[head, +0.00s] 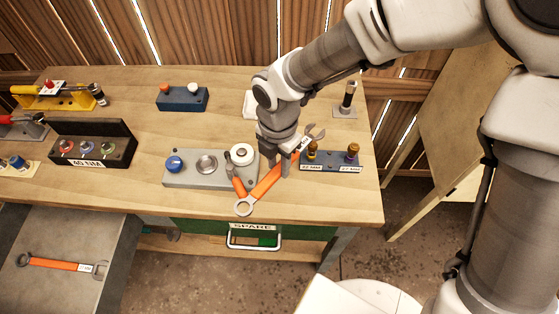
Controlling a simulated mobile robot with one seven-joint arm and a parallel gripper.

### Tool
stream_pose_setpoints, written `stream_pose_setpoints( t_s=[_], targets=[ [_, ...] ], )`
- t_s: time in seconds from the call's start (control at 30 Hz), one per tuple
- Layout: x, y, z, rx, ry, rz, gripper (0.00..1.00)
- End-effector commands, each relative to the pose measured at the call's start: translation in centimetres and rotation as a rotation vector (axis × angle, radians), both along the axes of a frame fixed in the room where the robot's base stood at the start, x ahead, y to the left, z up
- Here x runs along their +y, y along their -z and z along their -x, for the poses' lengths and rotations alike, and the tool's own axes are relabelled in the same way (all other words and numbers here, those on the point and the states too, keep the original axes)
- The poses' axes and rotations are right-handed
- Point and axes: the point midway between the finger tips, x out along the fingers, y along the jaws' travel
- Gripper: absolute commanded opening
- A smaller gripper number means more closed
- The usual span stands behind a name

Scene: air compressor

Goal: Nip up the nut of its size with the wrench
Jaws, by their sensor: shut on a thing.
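My gripper (278,168) is shut on an orange-handled wrench (265,186) above the front of the wooden bench. The wrench lies slantwise, with its ring end (244,207) at lower left near the bench's front edge and its open end (316,131) at upper right. The open end appears close to the brass nut (312,150) at the label "22 MM"; I cannot tell whether they touch. A second, darker-topped nut (352,152) stands at the label "27 MM" on the same blue-grey block (333,164). The wrench's own size label is too small to read.
A grey panel (190,181) with a blue knob stands left of my gripper. A black "40 NM" box (92,150) and a blue block (182,99) stand further left. A green "SPARE" drawer (205,232) is below.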

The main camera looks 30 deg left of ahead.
Motion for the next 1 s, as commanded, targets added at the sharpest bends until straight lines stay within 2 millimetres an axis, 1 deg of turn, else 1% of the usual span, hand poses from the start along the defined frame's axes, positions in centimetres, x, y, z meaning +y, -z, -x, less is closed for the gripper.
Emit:
stream_pose_setpoints(
  t_s=[0.03,0.1,0.6,0.8,1.0],
  targets=[
    [0.1,-0.7,0.4,-0.001,-0.002,-0.001,0.0],
    [0.1,-1.2,0.9,-0.001,-0.003,-0.001,0.0],
    [0.1,-4.3,4.8,-0.001,-0.002,-0.002,0.0],
    [0.0,-4.8,5.6,0.0,-0.001,-0.001,0.0],
    [0.0,-4.7,5.6,0.0,-0.001,-0.001,0.0]
  ],
)
